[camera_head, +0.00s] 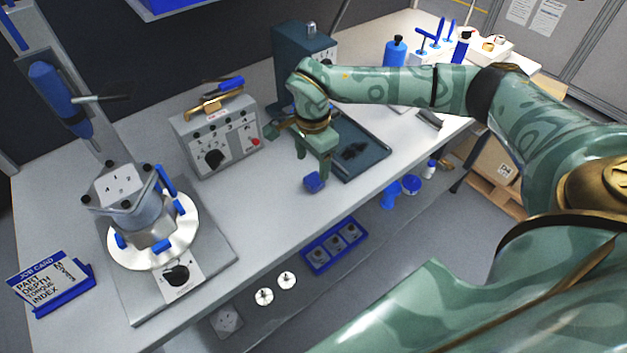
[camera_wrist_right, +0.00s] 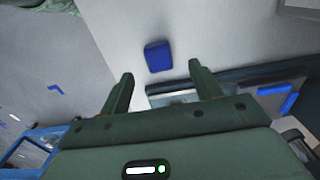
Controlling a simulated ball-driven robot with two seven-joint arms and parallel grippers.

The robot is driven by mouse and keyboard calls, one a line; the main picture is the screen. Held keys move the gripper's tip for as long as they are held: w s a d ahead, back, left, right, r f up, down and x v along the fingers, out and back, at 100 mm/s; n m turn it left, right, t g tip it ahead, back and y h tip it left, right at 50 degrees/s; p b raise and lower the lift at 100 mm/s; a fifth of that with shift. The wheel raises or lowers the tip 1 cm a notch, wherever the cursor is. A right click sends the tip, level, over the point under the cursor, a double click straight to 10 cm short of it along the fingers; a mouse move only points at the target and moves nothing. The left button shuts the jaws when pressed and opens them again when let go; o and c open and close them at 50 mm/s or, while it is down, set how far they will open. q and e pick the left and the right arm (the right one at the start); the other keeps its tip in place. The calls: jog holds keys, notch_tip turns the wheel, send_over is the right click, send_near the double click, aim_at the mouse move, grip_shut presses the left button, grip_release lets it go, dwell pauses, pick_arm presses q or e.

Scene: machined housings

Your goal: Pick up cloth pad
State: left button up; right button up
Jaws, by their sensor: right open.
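A small blue block-shaped thing, which looks like the cloth pad (camera_head: 314,182), lies on the grey bench near its front edge. In the right wrist view the blue pad (camera_wrist_right: 158,56) lies flat, just beyond the fingertips and between their lines. My right gripper (camera_head: 315,165) is above and beside the pad, pointing down. In the right wrist view my right gripper (camera_wrist_right: 162,72) has its two fingers spread apart with nothing between them. My left gripper does not show.
A dark tray (camera_head: 365,158) lies right beside the gripper. A grey control box (camera_head: 217,135) stands to the left, and a round fixture (camera_head: 150,235) farther left. A blue holder (camera_head: 334,247) sits below the bench edge. Bench left of the pad is clear.

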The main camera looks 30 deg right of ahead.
aim_at(314, 178)
jog(key=f, duration=0.2)
jog(key=f+b, duration=0.1)
jog(key=f, duration=0.2)
jog(key=shift+s+d+f, duration=0.1)
jog(key=shift+d+f, duration=0.1)
jog(key=c, duration=1)
jog(key=shift+c, duration=0.4)
jog(key=shift+r, duration=0.15)
jog(key=shift+r, duration=0.35)
notch_tip(314, 178, up, 3)
jog(key=shift+f+p, duration=0.2)
jog(key=shift+p, duration=0.25)
jog(key=s+r+p, duration=0.3)
jog(key=s+r, duration=0.6)
jog(key=s, duration=0.5)
jog(key=shift+a+r, duration=0.25)
jog(key=shift+a, duration=0.2)
jog(key=shift+o, duration=0.5)
